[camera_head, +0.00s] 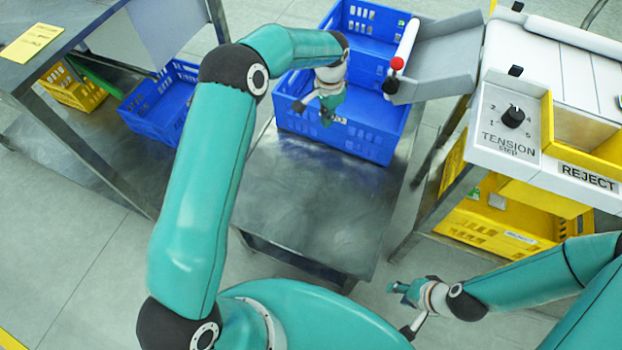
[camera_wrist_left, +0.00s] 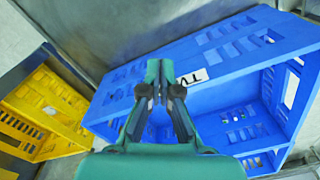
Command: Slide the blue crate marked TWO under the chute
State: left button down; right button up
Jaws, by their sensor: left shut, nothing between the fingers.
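The blue crate marked TWO (camera_wrist_left: 222,62) shows in the left wrist view, its white label partly hidden by my gripper. I take it to be the front blue crate (camera_head: 372,146) on the metal table in the head view. My left gripper (camera_head: 327,118) is shut and empty at that crate's near wall; it also shows in the left wrist view (camera_wrist_left: 160,92). I cannot tell whether it touches the wall.
Another blue crate (camera_head: 372,18) stands behind. A lever with a red ball (camera_head: 397,63) is beside the chute. The bare metal tabletop (camera_head: 305,210) is clear in front. The REJECT station (camera_head: 588,176) is at right; a blue crate (camera_head: 165,105) sits under the left bench.

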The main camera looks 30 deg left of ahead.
pick_arm(q)
jog(key=s+b, duration=0.3)
jog(key=s, duration=0.6)
jog(key=shift+d+b, duration=0.25)
jog(key=shift+b, duration=0.05)
dwell(0.3)
